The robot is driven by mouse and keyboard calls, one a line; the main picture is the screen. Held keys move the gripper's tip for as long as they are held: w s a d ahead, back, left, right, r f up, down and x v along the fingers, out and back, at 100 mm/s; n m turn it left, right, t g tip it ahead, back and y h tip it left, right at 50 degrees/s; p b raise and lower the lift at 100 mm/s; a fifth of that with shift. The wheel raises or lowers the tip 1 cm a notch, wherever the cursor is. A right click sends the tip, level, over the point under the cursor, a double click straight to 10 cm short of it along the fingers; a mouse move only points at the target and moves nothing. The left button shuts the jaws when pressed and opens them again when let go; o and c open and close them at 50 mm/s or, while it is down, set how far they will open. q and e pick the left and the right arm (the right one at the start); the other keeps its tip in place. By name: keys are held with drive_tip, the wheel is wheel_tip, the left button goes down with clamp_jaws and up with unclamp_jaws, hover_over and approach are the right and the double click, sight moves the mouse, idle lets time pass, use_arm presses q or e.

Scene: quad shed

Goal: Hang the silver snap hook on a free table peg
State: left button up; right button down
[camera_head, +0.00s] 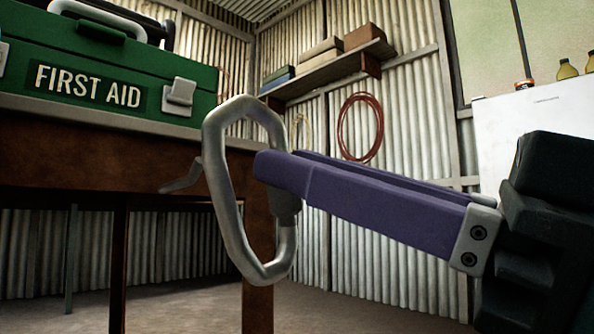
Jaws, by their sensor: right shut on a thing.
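The silver snap hook (222,190), a large metal loop, hangs upright in the middle of the head view. My right gripper (270,170) comes in from the right with purple fingers and is shut on the loop's right side. A grey table peg (183,181) sticks out at the front edge of the brown table (90,152), just left of the loop. The loop's left side overlaps the peg's inner end in the picture. I cannot tell whether they touch or whether the peg passes through the loop. My left gripper is not in view.
A green first aid box (140,62) stands on the table at upper left. A wall shelf (325,68) holds several boxes, with a red coil (343,128) hanging below. A white cabinet (505,130) with bottles stands at right. Open floor lies below the hook.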

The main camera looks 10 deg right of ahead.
drive_tip(key=w+a+f+b, duration=0.1)
drive_tip(key=w+a+f, duration=0.1)
drive_tip(key=w+a, duration=0.2)
drive_tip(key=shift+w+a+b, duration=0.2)
drive_tip(key=shift+w+b, duration=0.2)
drive_tip(key=shift+w, duration=0.6)
idle(0.4)
drive_tip(key=c, duration=0.7)
unclamp_jaws()
drive_tip(key=shift+d, duration=0.1)
